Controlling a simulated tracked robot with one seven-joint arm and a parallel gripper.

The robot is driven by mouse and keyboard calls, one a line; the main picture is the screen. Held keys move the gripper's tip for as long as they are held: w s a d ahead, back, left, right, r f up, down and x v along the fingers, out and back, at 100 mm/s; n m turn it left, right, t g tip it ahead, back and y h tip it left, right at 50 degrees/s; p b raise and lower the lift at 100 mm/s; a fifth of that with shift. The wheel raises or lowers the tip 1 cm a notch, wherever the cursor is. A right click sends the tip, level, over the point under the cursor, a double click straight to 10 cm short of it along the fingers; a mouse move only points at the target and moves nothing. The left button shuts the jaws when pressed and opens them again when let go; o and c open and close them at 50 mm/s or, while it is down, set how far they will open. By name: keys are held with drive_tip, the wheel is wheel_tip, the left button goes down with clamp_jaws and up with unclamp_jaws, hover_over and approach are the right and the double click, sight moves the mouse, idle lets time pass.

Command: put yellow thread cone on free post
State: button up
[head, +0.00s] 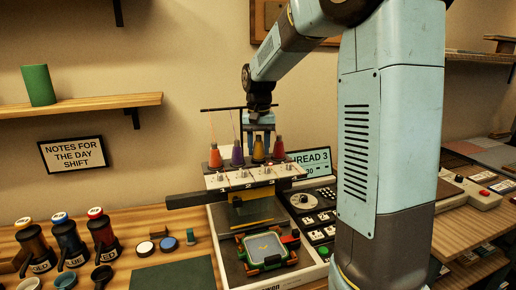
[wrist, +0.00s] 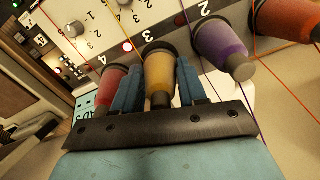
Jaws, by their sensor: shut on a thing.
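The yellow thread cone (head: 258,152) is in the row of cones on the white thread stand (head: 225,180) of the machine, between the purple cone (head: 237,154) and a red cone (head: 279,151). My gripper (head: 258,144) reaches down from above and is shut on the yellow cone. In the wrist view the yellow cone (wrist: 159,72) sits between the two blue fingers (wrist: 159,82). Its wide base is at or very close to the stand's face; I cannot tell whether it is seated on a post. No empty post shows clearly.
An orange cone (head: 215,157) stands at the row's left end. Threads run close past the cones. A hoop frame (head: 266,250) lies below the stand.

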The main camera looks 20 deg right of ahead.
sight(259, 136)
drive_tip(key=shift+f, duration=0.35)
drive_tip(key=o, duration=1)
drive_tip(key=shift+o, duration=0.2)
drive_tip(key=shift+r, duration=0.1)
wheel_tip(259, 136, up, 11)
drive_tip(key=shift+r, duration=0.15)
drive_tip(key=shift+s+r, duration=0.1)
drive_tip(key=shift+r, duration=0.3)
drive_tip(key=s+f+n+t, duration=0.1)
drive_tip(key=s+f+t, duration=0.1)
drive_tip(key=s, duration=1.2)
drive_tip(key=s+f+n+t, duration=0.2)
drive_tip(key=s+f, duration=0.3)
drive_tip(key=s, duration=0.9)
drive_tip(key=shift+a+t, duration=0.15)
drive_tip(key=shift+t, duration=0.65)
